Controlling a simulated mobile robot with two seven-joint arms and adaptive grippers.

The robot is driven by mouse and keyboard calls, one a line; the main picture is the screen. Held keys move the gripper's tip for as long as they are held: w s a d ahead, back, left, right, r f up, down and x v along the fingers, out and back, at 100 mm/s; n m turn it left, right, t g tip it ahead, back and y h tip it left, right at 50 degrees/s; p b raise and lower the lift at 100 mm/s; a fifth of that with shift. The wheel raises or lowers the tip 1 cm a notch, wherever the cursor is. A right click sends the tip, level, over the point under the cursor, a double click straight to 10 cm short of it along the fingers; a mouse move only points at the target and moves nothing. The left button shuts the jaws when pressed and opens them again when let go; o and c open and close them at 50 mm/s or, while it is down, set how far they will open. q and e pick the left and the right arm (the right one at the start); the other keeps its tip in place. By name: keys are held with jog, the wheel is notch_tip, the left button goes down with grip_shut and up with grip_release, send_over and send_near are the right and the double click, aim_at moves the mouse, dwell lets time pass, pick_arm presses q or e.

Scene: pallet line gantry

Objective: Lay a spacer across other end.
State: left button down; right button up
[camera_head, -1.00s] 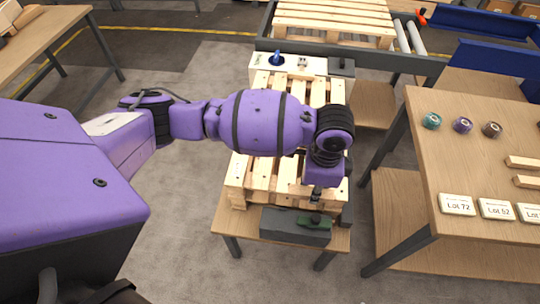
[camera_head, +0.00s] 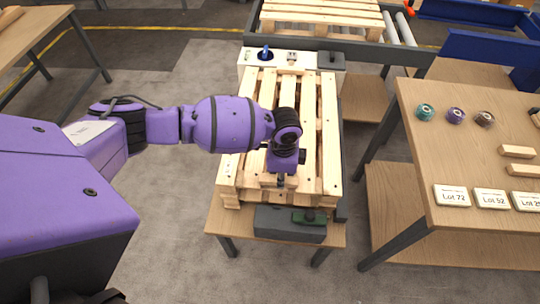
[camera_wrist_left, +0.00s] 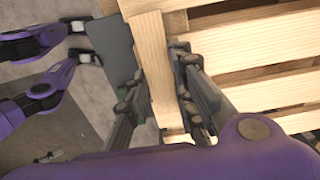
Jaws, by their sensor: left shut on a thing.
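My left gripper (camera_head: 281,182) is over the near end of the slatted wooden pallet (camera_head: 328,150). In the left wrist view its two dark fingers (camera_wrist_left: 158,100) are shut on a pale wooden spacer (camera_wrist_left: 150,60), one finger along each side. The spacer lies crosswise to the pallet slats (camera_wrist_left: 250,55); whether it touches them I cannot tell. In the head view the wrist mostly hides the held piece. Another pale strip (camera_head: 291,71) seems to lie across the pallet's far end. My right gripper is not in view.
A dark grey box (camera_head: 275,224) with a green part sits at the pallet's near edge. A white panel with a blue knob (camera_head: 265,53) stands behind the pallet. The right table (camera_head: 440,150) holds two wooden pieces (camera_head: 517,151), lot cards (camera_head: 452,195) and coloured spools (camera_head: 456,116).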

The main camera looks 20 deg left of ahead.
pick_arm(q)
jog(key=shift+w+r, duration=0.1)
jog(key=c, duration=1.5)
grip_release()
notch_tip(320, 180, up, 12)
jog(key=shift+r+p, duration=0.1)
jog(key=shift+p, duration=0.45)
jog(key=s+d+f+n+t+h, duration=0.4)
jog(key=s+d+f+n+h, duration=0.2)
jog(key=s+d+f, duration=0.7)
jog(key=s+a+f+n+t+y, duration=0.1)
jog(key=s+a+n+y, duration=0.1)
jog(key=s+a, duration=0.3)
jog(key=s+a+f+n+t+y, duration=0.2)
jog(key=s+a+n, duration=0.1)
jog(key=s+a, duration=0.2)
jog(key=s+a+f+n+t+y, duration=0.1)
jog(key=s+a+f+n, duration=0.1)
jog(key=s+a, duration=0.3)
jog(key=shift+a+n+y, duration=0.4)
jog(key=shift+a+n, duration=0.3)
jog(key=shift+a, duration=1.3)
